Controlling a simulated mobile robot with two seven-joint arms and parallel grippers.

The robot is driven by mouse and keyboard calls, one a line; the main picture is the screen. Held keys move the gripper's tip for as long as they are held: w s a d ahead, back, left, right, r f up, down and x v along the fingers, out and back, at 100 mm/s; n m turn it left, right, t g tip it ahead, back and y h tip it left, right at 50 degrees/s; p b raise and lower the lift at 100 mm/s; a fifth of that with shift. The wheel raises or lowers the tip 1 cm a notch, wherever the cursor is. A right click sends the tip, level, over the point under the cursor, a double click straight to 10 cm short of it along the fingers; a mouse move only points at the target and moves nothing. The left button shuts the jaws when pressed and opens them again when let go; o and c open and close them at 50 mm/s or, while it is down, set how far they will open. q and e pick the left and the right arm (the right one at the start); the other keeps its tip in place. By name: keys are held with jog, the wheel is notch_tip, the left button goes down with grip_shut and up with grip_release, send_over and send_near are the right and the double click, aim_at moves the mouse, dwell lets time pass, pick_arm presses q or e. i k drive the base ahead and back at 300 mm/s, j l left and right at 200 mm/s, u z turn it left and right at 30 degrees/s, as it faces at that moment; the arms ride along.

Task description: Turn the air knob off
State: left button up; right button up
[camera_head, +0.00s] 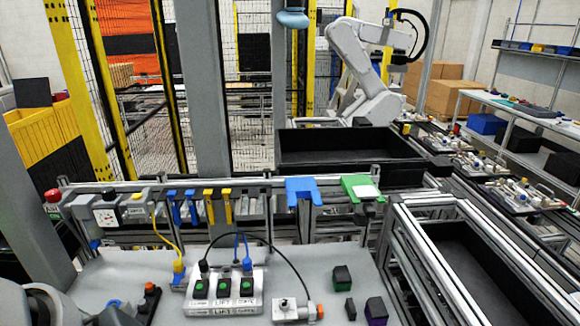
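The air knob (53,196) is a red knob on a pale grey block at the far left end of the fixture rail, with a dark label that seems to read AIR below it. Its exact turn position is too small to tell. A round white gauge (107,216) sits just to its right on the same rail. Part of my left arm shows as grey rounded links in the bottom left corner, below and apart from the knob. Neither gripper can be made out in this view.
A white switch box (224,291) with green buttons and cables stands on the grey table (165,258). Yellow, blue and green fittings line the rail. Green and purple blocks lie at the table's right. A black bin (350,150) is behind.

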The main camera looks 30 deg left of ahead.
aim_at(53, 196)
jog(key=u, duration=2.2)
jog(key=i+u, duration=0.25)
jog(key=i, duration=0.2)
jog(key=i+u, duration=0.3)
jog(key=i, duration=0.15)
jog(key=i+l+u, duration=0.25)
jog(key=i, duration=0.2)
jog(key=i+l+u, duration=0.15)
jog(key=i+u, duration=0.15)
jog(key=i, duration=0.15)
